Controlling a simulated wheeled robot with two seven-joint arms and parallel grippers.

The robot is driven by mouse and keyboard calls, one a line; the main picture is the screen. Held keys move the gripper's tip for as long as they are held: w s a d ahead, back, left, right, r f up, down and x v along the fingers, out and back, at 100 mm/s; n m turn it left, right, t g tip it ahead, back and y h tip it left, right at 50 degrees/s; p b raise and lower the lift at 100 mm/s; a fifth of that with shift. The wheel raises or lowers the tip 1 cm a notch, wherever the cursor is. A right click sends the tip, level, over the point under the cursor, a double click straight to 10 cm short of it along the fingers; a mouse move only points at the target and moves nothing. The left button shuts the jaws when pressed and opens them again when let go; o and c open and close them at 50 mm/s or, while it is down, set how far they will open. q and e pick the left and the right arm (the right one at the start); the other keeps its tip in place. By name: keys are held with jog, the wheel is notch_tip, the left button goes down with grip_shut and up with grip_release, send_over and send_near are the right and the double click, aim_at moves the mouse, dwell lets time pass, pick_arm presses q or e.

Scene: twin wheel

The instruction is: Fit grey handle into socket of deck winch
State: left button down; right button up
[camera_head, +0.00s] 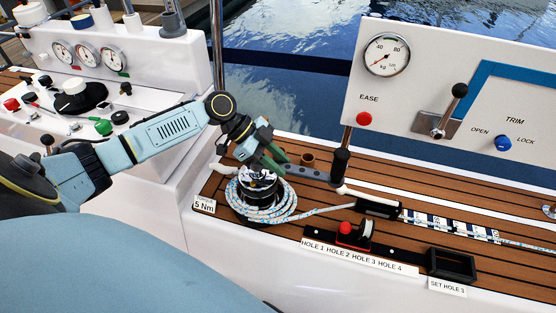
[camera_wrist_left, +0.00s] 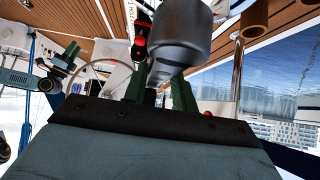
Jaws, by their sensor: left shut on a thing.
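The deck winch (camera_head: 262,199) stands on the teak deck, a dark drum with white-blue rope wound around it. My left gripper (camera_head: 273,160), with green fingers, is just above the winch top. In the left wrist view a large grey cylindrical part of the handle (camera_wrist_left: 178,42) fills the space ahead of the green fingers (camera_wrist_left: 160,92). The winch socket is hidden by the gripper, and I cannot tell whether the handle end is in it. My right gripper is not in view.
A white panel with a gauge (camera_head: 387,55) and lever stands at the back right. A rope clutch (camera_head: 379,208) and a strip with hole labels (camera_head: 360,257) lie right of the winch. A white console with gauges (camera_head: 88,54) is at the left.

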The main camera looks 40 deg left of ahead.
pick_arm(q)
jog(key=shift+f+b, duration=0.45)
jog(key=shift+f, duration=0.25)
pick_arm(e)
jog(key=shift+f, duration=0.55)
pick_arm(q)
jog(key=c, duration=1)
grip_release()
jog(key=shift+c, duration=0.2)
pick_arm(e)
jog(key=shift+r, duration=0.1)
pick_arm(q)
jog(key=shift+a+r, duration=0.1)
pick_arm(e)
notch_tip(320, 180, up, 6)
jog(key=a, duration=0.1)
pick_arm(q)
jog(key=p+v, duration=0.3)
jog(key=v, duration=1)
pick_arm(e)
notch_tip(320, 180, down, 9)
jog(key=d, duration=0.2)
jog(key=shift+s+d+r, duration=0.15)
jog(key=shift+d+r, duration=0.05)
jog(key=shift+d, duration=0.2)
